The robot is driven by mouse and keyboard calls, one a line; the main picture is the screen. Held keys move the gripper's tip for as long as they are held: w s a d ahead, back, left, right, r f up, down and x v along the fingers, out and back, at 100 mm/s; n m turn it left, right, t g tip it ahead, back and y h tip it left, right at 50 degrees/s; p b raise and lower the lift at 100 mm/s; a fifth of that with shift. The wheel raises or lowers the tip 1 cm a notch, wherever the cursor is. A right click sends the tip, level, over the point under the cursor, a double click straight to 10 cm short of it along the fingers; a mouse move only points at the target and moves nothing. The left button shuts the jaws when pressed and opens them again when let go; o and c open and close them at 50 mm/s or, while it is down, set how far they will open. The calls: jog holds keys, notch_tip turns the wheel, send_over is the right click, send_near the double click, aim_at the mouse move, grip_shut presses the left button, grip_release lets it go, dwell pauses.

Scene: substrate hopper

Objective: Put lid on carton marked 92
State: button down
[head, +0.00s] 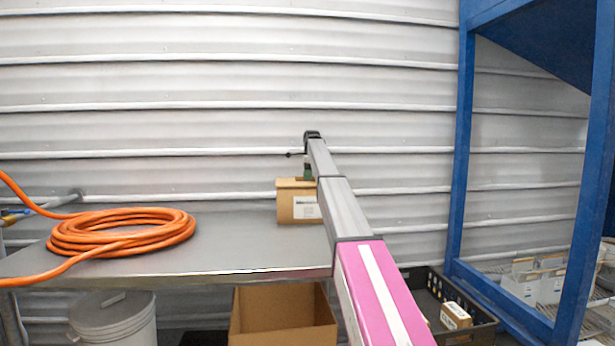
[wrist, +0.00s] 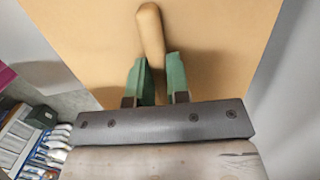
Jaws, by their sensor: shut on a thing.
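A cardboard carton (head: 300,206) with a white label stands near the right end of the grey metal table; the label is too small to read. My gripper (head: 308,172) is directly over its top, partly hidden by my arm. In the wrist view my gripper's green fingers (wrist: 160,77) are shut on a rounded tan handle (wrist: 150,32). The handle lies against a broad flat tan panel (wrist: 220,45), which looks like the lid. In the head view I cannot tell the lid's edge from the carton's top, or whether they touch.
A coiled orange hose (head: 122,233) lies on the metal table (head: 235,255), left of the carton. Below are an open cardboard box (head: 283,318), a white bucket (head: 115,320) and a black crate (head: 480,325). A blue frame (head: 463,140) stands at right. A corrugated wall is behind.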

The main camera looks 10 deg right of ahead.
jog(key=shift+f, duration=0.15)
jog(key=c, duration=1)
grip_release()
jog(key=r, duration=0.6)
jog(key=d+r, duration=0.1)
jog(key=r, duration=0.2)
jog(key=shift+d+r, duration=0.1)
jog(key=shift+r, duration=0.8)
jog(key=shift+s, duration=0.1)
